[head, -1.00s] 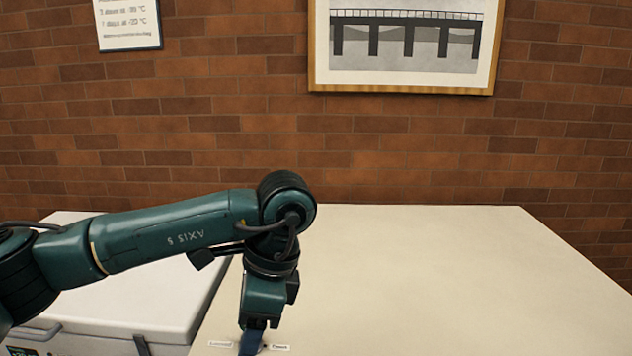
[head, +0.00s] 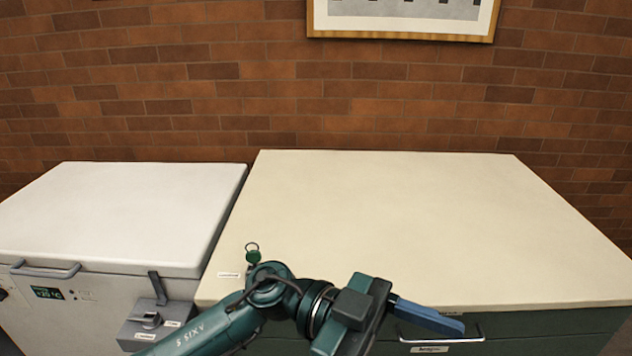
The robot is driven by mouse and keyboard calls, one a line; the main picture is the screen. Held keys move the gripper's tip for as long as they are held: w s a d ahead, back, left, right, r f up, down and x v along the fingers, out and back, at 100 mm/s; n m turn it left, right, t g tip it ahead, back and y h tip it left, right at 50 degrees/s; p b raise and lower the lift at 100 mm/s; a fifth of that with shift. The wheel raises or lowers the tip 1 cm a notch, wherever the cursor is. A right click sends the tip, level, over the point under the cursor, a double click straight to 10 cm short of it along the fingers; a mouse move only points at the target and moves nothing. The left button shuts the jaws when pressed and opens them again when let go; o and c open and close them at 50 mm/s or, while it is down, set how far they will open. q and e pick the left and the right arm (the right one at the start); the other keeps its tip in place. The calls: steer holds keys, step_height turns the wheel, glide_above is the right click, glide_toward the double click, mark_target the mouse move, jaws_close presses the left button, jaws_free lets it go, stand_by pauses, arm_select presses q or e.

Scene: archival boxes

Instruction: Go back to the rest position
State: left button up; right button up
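My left arm comes in from the bottom left, and its wrist lies in front of the front edge of the beige-topped cabinet (head: 420,220). My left gripper (head: 430,318) points right, with a blue finger seen from the side. Only one finger shows clearly, so its opening cannot be told; nothing is seen held in it. A small green key-like piece with a ring (head: 252,254) stands at the front left of the beige top, its lower part hidden by my arm. My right gripper is not in view.
A white-lidded grey chest (head: 120,215) with a handle, a small display (head: 47,293) and a front latch (head: 157,288) stands at left. A handle (head: 442,338) is on the green cabinet front near my gripper. A brick wall is behind.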

arm_select(q)
steer(key=w+a+n+t+h, duration=0.5)
steer(key=w+n+t+h, duration=0.45)
steer(key=t, duration=0.75)
steer(key=w+a+f+n+t+y+p, duration=0.1)
steer(key=w+a+f+n+t+y, duration=0.2)
steer(key=a+f+n+t+y, duration=0.55)
steer(key=s+a+f+n+g+y, duration=0.1)
steer(key=s+a+f+y, duration=0.3)
steer(key=f, duration=0.3)
steer(key=s+a+f+n+g+y, duration=0.2)
steer(key=s+a+f+y, duration=0.1)
steer(key=f, duration=0.4)
steer(key=s+a+f+n+g+y, duration=0.1)
steer(key=s+a+f+n+y, duration=0.1)
steer(key=s+a+f+y, duration=0.2)
step_height(320, 180, down, 4)
steer(key=y, duration=0.2)
steer(key=shift+s+a+g+y+p, duration=0.3)
steer(key=shift+a+g+y+p, duration=0.05)
steer(key=shift+a+y+p, duration=0.05)
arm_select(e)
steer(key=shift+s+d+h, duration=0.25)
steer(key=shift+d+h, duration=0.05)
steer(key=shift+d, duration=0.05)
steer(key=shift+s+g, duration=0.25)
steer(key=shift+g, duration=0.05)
